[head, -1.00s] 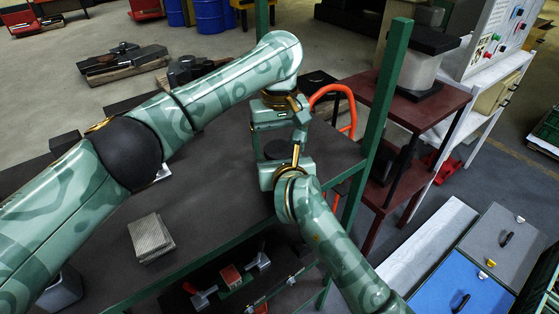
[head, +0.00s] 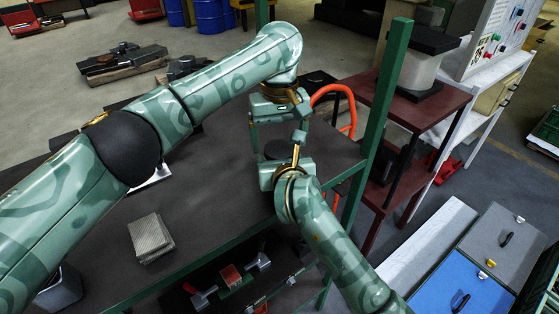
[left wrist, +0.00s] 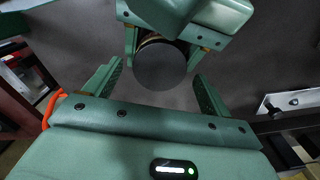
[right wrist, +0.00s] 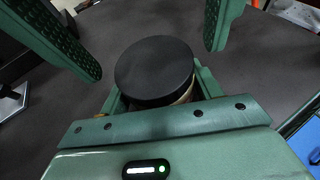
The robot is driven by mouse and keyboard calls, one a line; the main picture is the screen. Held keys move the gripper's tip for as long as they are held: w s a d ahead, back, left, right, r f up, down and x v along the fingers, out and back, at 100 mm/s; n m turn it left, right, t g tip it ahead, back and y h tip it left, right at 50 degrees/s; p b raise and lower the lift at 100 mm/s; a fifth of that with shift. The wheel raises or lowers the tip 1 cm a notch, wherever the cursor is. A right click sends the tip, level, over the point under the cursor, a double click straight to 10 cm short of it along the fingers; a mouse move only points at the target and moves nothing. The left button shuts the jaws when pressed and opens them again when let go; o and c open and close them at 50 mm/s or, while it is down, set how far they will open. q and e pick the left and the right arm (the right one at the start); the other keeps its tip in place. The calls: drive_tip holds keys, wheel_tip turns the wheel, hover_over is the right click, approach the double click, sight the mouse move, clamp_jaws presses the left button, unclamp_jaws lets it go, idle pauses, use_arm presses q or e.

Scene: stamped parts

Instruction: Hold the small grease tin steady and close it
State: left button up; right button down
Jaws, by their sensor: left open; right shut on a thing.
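The small grease tin (head: 277,149) stands upright on the dark bench top; its round black lid (right wrist: 155,70) is on top, with a brassy strip of body below. I cannot tell whether the lid is fully seated. My right gripper (head: 281,163) is shut on the tin's body from the near side, its fingers partly hidden under the lid in the right wrist view. My left gripper (head: 278,138) is open and empty above the tin, its fingers spread wide on either side of the lid in the left wrist view (left wrist: 157,72), apart from it.
A stack of grey plates (head: 151,238) lies on the bench at the left. A green post (head: 376,140) rises at the bench's right side, near an orange curved handle (head: 340,95). A lower shelf holds clamps and a red block (head: 231,275). The bench's middle is clear.

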sight(280, 148)
use_arm(q)
drive_tip(key=shift+r, duration=1.55)
drive_tip(key=o, duration=0.4)
wheel_tip(280, 148, up, 12)
use_arm(e)
drive_tip(key=shift+c, duration=1.2)
unclamp_jaws()
